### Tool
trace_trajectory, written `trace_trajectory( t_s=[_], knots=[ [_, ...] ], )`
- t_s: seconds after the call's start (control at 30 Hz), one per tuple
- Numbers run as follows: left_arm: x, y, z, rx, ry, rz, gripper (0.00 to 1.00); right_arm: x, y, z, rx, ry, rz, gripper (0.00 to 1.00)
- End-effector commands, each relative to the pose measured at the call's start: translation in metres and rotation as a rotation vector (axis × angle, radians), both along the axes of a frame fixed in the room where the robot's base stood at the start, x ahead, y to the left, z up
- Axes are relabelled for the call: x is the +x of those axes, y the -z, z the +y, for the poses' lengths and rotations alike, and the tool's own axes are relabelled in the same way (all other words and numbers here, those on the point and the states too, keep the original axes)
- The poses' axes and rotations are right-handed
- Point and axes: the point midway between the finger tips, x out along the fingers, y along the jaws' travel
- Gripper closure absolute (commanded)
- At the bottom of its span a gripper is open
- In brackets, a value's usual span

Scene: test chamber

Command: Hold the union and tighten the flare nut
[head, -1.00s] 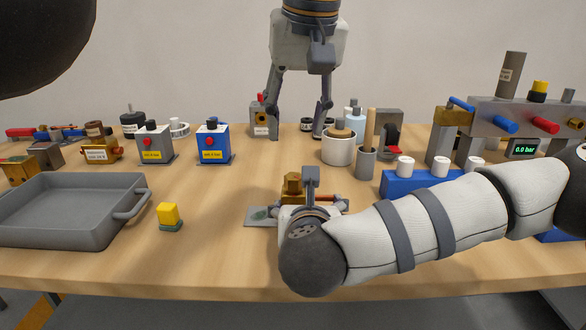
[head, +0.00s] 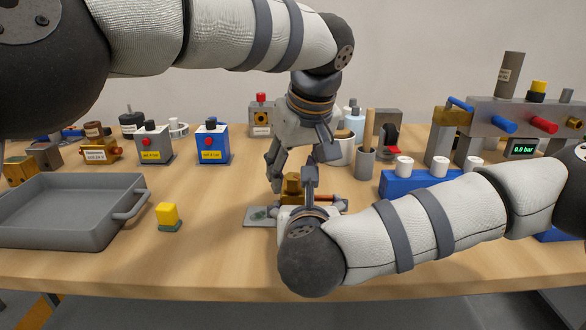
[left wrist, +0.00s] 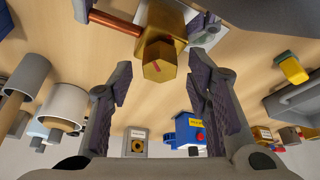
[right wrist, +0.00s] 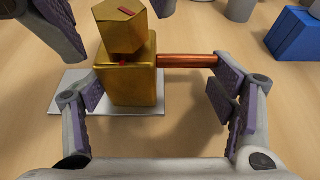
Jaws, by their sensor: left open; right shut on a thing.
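The brass union (right wrist: 128,75) is a square block on a grey plate (right wrist: 65,95), with a copper tube (right wrist: 187,60) out of its side. The hexagonal flare nut (right wrist: 122,30) with a red mark sits on top. It also shows in the left wrist view (left wrist: 158,62). My right gripper (right wrist: 155,95) is shut on the union, one finger at the block's side, the other by the tube's far end. My left gripper (left wrist: 160,78) is open, its fingers on both sides of the nut with visible gaps. In the head view, my right wrist partly hides the union.
A grey tray (head: 65,218) and a small yellow-topped block (head: 168,216) stand to the left. Coloured boxes (head: 212,143) and cups (head: 366,160) stand behind. A blue rack (head: 395,182) and a manifold bench reading 0.0 bar (head: 520,118) are at right.

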Motion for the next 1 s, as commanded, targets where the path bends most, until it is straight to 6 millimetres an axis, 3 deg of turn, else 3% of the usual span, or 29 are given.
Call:
trace_trajectory(
  t_s=[0.13,0.33,0.67,1.0],
  knots=[
    [0.0001,0.0004,0.0,0.0,0.0,0.001,0.57,-0.0002,0.0019,-0.0003,-0.003,0.0,0.004,0.61],
    [0.0,0.0003,0.0001,0.0,0.0,0.001,1.0,-0.0002,0.0018,-0.0003,-0.002,0.0,0.003,0.61],
    [0.0,0.0001,0.0004,0.003,0.034,0.002,1.0,-0.0002,0.0017,-0.0003,-0.002,0.0,0.003,0.61],
    [-0.0003,-0.0005,0.0011,0.002,0.261,0.002,1.0,-0.0001,0.0016,-0.0003,-0.002,0.0,0.003,0.61]
  ],
)
